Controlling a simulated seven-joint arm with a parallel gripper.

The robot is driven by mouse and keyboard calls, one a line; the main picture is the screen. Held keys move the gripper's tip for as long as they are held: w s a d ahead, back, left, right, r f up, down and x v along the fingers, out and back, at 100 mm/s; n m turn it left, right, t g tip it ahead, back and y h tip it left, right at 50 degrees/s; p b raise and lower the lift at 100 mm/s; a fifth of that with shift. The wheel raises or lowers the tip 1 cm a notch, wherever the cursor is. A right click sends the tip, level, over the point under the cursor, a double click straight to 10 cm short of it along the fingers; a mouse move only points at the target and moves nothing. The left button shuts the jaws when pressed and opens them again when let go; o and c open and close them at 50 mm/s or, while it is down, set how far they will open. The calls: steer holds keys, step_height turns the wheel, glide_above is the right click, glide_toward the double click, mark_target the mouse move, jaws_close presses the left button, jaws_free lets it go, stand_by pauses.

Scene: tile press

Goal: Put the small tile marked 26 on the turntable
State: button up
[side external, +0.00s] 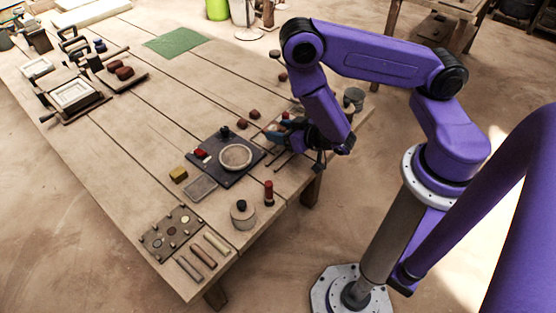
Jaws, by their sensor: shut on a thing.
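My gripper (278,134) is low over the right side of the wooden table, to the right of a dark square board. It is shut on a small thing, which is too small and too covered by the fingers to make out. A pale round disc (235,157), which looks like the turntable, sits on the dark board (226,176). Its top looks bare. My gripper is to the right of the disc and apart from it. No number 26 can be read on anything in this view.
A dark knob (224,132) and small red pieces (200,154) are on the board. Reddish lumps (254,113) lie behind it. A red-topped bottle (269,192) and a lidded pot (243,214) stand in front. The table's middle, near the green mat (175,42), is mostly clear.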

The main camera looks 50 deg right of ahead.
mark_target(286, 168)
steer(key=shift+s+d+f, duration=0.1)
steer(key=shift+s+f, duration=0.45)
steer(key=shift+f, duration=0.1)
steer(key=shift+f, duration=4.8)
steer(key=shift+f, duration=0.2)
steer(key=o, duration=1.1)
steer(key=shift+c, duration=0.2)
steer(key=shift+s+r, duration=0.1)
steer(key=shift+s, duration=0.3)
steer(key=v, duration=0.6)
steer(key=shift+s+r, duration=0.1)
steer(key=shift+s, duration=0.15)
steer(key=shift+s+r, duration=0.1)
steer(key=shift+c, duration=1.1)
